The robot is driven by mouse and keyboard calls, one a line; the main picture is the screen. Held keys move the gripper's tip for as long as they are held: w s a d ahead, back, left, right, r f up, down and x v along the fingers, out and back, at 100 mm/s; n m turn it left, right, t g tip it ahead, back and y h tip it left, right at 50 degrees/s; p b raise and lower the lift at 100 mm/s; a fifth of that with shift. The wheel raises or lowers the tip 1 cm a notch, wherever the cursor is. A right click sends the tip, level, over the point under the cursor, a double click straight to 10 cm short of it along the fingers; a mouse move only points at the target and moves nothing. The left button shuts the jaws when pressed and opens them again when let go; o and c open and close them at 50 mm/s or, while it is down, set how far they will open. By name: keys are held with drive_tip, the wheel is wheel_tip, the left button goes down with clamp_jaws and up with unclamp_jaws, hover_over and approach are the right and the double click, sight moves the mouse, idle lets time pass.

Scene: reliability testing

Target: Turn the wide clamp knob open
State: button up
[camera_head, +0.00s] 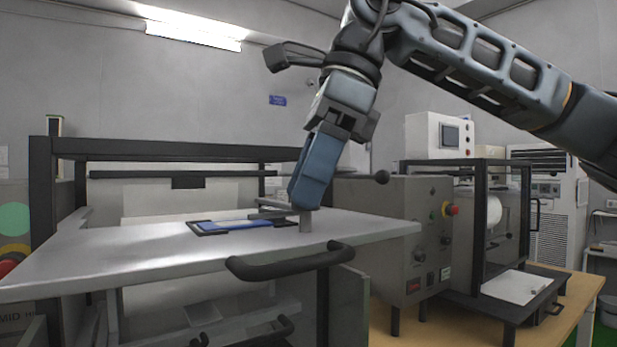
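My gripper (307,205) points down over the right part of a light grey metal plate (130,258). Its blue fingers are seen from the side and overlap, so the gap between them is hidden. A small grey cylindrical post (306,223) shows right at the fingertips, at the plate's edge; it may be part of the clamp, but I cannot tell whether the fingers touch it. A flat dark bar (270,214) lies just left of the fingertips. No knob on the clamp can be made out clearly; the fingers may hide it.
A blue piece in a dark frame (238,226) lies on the plate. A black handle (292,263) sticks out at the plate's front. A dark frame (168,149) rises behind.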

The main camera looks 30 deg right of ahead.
drive_tip(key=v, duration=0.7)
drive_tip(key=shift+r, duration=0.4)
drive_tip(key=shift+d, duration=0.1)
